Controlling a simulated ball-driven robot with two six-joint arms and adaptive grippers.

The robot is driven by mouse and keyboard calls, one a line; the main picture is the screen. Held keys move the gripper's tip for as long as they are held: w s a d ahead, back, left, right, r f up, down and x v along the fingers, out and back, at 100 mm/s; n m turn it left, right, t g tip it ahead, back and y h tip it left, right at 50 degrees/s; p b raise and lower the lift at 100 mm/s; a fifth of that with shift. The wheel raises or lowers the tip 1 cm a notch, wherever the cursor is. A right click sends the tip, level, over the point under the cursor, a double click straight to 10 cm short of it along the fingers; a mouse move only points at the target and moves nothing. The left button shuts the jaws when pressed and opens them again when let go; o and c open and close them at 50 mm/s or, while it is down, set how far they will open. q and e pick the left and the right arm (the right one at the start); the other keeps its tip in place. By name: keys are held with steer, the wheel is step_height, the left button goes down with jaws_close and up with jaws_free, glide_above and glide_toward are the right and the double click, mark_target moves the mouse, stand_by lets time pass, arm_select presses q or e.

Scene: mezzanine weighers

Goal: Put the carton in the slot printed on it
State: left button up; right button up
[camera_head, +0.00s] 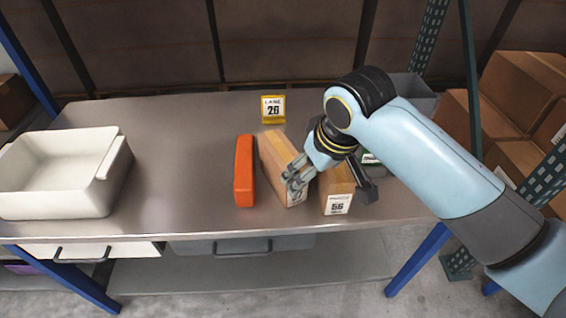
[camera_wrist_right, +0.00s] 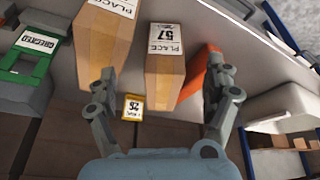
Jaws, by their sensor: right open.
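A tan carton (camera_head: 282,158) lies on the metal shelf top, between an orange block and another carton. In the wrist view this carton (camera_wrist_right: 165,85) has a label reading PLACE 57. The second carton (camera_head: 337,186) reads PLACE 56 in the head view; it also shows in the wrist view (camera_wrist_right: 98,40). My right gripper (camera_head: 293,180) is over the near end of the first carton. In the wrist view it (camera_wrist_right: 161,68) is open, with that carton between its spread fingers; contact is unclear. My left gripper is out of view.
The orange block (camera_head: 244,171) stands left of the cartons. A yellow sign (camera_head: 273,109) reads LANE 26 behind them. A white bin (camera_head: 112,187) is at the left. The shelf between bin and block is clear.

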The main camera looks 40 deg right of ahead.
glide_toward(285, 154)
steer(key=f, duration=0.2)
steer(key=shift+s+d+f+m, duration=0.1)
steer(key=shift+d+f+m, duration=0.25)
steer(key=shift+f+m, duration=0.05)
steer(key=x, duration=0.5)
steer(key=shift+w+r, duration=0.15)
steer(key=shift+w, duration=0.15)
steer(key=x, duration=0.5)
steer(key=shift+w+a+r, duration=0.15)
steer(key=shift+w+a, duration=0.15)
steer(key=shift+w+f, duration=0.15)
steer(key=shift+f, duration=0.25)
steer(key=shift+f, duration=0.25)
steer(key=c, duration=1.5)
steer(key=shift+c, duration=1.1)
steer(key=shift+r, duration=0.1)
